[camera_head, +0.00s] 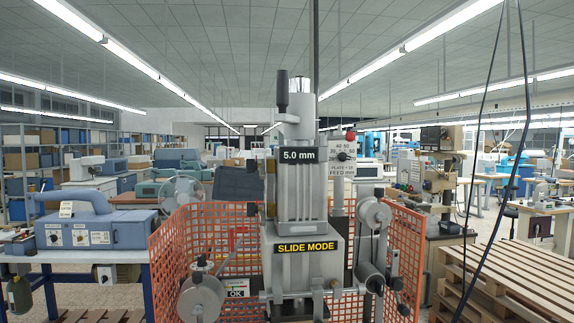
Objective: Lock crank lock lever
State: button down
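A grey foil stamping machine (300,190) stands upright in the middle of the view, with a "5.0 mm" label (299,155) and a "SLIDE MODE" label (306,247). A crank with an upright black handle (282,92) sits at its top left. A lever with a red ball knob (350,136) stands at its upper right. Round reels or wheels (201,299) show at the lower left and right, with small black-knobbed levers near them. I cannot tell which part is the crank lock lever or whether it is locked. My gripper is not in view.
An orange mesh fence (167,262) stands around the machine's sides and back. A blue-grey machine (95,225) sits on a bench at left. Wooden pallets (520,276) are stacked at right. Dark cables (484,130) hang at right.

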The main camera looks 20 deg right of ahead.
aim_at(350, 136)
jog(key=k, duration=1.3)
jog(key=z, duration=0.65)
jog(key=i, duration=1.1)
jog(key=z, duration=0.25)
